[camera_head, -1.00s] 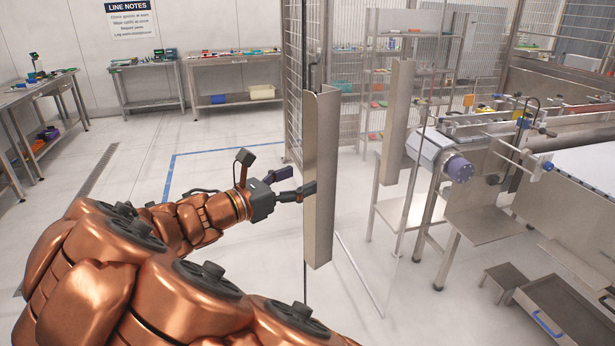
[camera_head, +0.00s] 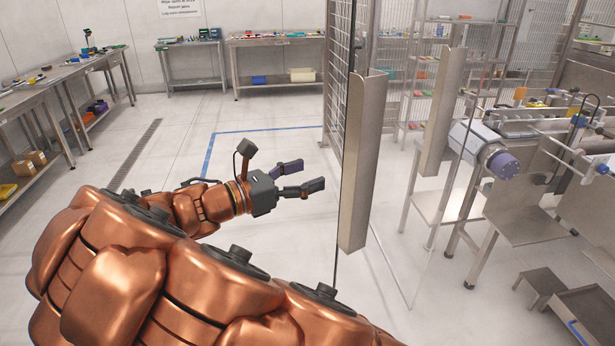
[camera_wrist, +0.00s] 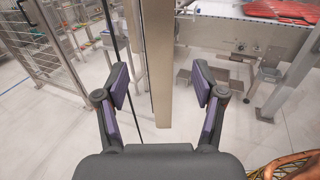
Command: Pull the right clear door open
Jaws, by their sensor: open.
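A tall steel channel (camera_head: 362,165) stands upright to the right of my gripper in the head view, along the edge of what looks like a clear panel (camera_head: 395,225). The panel is hard to make out, and I cannot tell how far the door stands open. My gripper (camera_head: 310,175) is open and empty, with a visible gap between its fingertips and the channel. In the wrist view, the steel channel (camera_wrist: 158,60) lies beyond and between the spread fingers of my gripper (camera_wrist: 158,84). Neither finger visibly touches it.
A second steel channel (camera_head: 443,115) stands farther back. A wire mesh fence (camera_head: 340,75) is behind the near channel. A conveyor machine (camera_head: 490,150) fills the right side. Workbenches (camera_head: 280,42) line the back wall, and open floor lies left of the channel.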

